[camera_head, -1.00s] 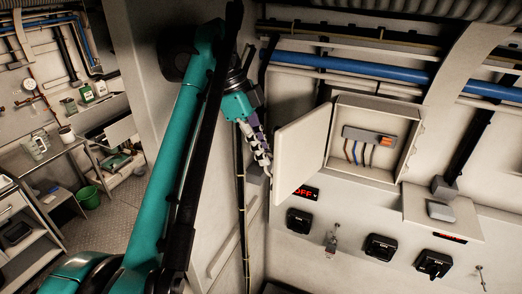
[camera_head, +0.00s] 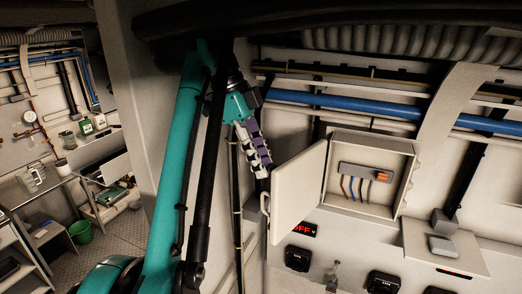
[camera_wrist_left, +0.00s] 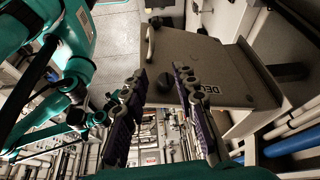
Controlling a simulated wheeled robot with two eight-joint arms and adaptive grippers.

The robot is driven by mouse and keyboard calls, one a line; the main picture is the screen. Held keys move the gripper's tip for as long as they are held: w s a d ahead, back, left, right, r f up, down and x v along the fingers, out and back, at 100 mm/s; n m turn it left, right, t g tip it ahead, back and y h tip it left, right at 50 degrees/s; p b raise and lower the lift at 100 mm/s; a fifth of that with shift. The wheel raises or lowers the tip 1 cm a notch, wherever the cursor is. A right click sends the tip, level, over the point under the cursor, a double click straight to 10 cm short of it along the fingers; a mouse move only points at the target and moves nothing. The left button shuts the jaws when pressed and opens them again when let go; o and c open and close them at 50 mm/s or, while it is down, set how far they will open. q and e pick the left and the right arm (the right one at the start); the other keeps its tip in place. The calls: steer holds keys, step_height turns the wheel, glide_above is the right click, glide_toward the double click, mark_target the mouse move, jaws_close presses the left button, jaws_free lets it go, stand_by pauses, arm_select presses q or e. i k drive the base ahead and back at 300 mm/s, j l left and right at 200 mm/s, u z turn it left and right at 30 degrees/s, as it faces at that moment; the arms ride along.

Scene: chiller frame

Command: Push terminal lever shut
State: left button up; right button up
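A grey terminal block (camera_head: 365,172) with an orange lever (camera_head: 383,177) at its right end sits inside an open wall box (camera_head: 411,172). Several coloured wires run down from the block. The lever is too small to tell its angle. The box door (camera_head: 300,190) is swung open to the left. My left gripper (camera_head: 262,160) is left of the door, pointing downward, apart from the block and lever. In the left wrist view its two purple-padded fingers (camera_wrist_left: 163,112) are spread with nothing between them. My right gripper is not in view.
Blue pipes (camera_head: 350,108) run above the box. A red-lit display (camera_head: 303,230) and black switches (camera_head: 298,258) are below it. A grey box (camera_head: 443,246) sits on a ledge at the right.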

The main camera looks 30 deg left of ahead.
mark_target(381, 176)
steer(key=k+l, duration=0.1)
steer(key=k, duration=0.9)
